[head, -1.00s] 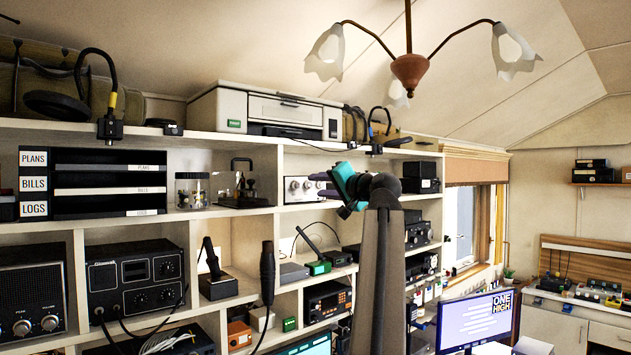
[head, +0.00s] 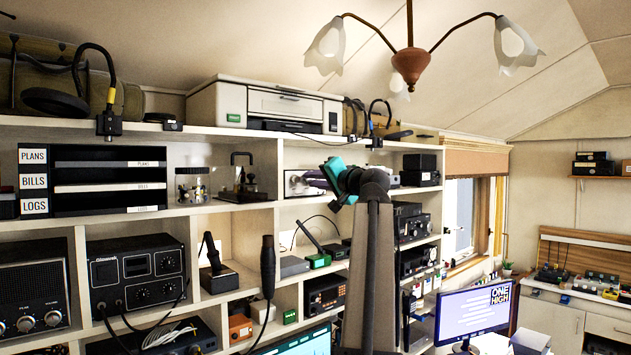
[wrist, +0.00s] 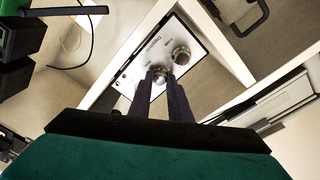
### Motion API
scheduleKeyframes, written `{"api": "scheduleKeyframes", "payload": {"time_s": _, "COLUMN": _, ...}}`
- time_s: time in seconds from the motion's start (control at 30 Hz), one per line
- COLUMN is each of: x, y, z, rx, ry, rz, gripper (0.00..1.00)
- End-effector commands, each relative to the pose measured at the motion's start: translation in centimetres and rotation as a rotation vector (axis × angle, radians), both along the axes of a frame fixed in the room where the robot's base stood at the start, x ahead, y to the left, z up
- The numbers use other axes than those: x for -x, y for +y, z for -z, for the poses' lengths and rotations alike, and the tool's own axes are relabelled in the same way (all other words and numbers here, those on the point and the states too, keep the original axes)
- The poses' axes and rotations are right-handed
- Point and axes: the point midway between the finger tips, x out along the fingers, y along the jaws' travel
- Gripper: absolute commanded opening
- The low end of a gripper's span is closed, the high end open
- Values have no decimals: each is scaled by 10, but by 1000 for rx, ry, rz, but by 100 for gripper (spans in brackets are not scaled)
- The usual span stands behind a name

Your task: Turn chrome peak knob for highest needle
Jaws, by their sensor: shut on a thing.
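A white-faced box with chrome knobs (head: 294,180) stands in an upper cubby in the head view. In the wrist view its pale front panel (wrist: 135,72) shows tilted, with one chrome knob (wrist: 181,55) standing free. A second chrome knob (wrist: 160,77) sits between the tips of my dark fingers. My gripper (wrist: 160,82) is shut on that second knob. In the head view my gripper (head: 318,182) reaches left to the panel and covers its right part. The panel's small print is unreadable, and I cannot make out a needle.
Shelf boards and dividers (head: 278,160) frame the cubby closely. A telegraph key under a clear cover (head: 240,185) stands in the cubby to the left. A black radio with a meter (head: 137,267) sits lower left.

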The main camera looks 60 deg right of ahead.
Motion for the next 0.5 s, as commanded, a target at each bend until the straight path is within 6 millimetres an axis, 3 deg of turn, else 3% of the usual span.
{"api": "scheduleKeyframes", "payload": {"time_s": 0.5, "x": 0, "y": -1, "z": 3, "rx": 79, "ry": 28, "rz": 1, "gripper": 0}}
